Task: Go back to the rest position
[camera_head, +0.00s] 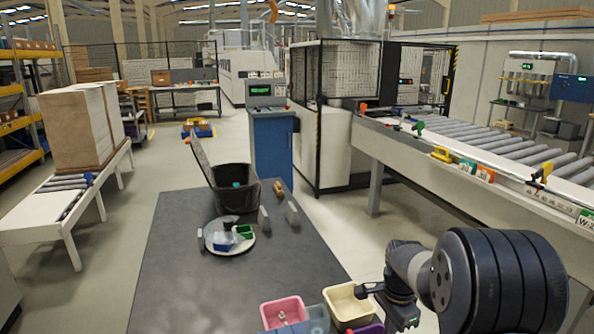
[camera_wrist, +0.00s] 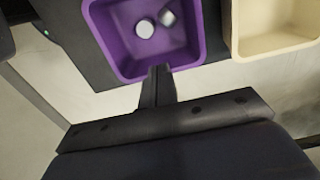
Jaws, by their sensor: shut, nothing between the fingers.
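My gripper (camera_wrist: 158,73) is shut and empty in the wrist view. Its fingertips show against the near rim of a purple bin (camera_wrist: 118,68); whether they touch it I cannot tell. Two small pale round-ended pieces (camera_wrist: 154,24) lie in that bin. A cream bin (camera_wrist: 234,35) stands to its right in the wrist view. In the head view my arm comes in from the lower right, with its gripper end (camera_head: 364,290) close to the cream bin (camera_head: 347,308). The purple bin (camera_head: 373,328) shows only partly at the bottom edge.
A pink bin (camera_head: 283,313) and a blue bin (camera_head: 317,318) stand left of the cream one. The dark table (camera_head: 190,290) also bears a round plate (camera_head: 232,249) with small items, a black bucket (camera_head: 237,199) and grey blocks. A roller conveyor (camera_head: 480,142) runs along the right.

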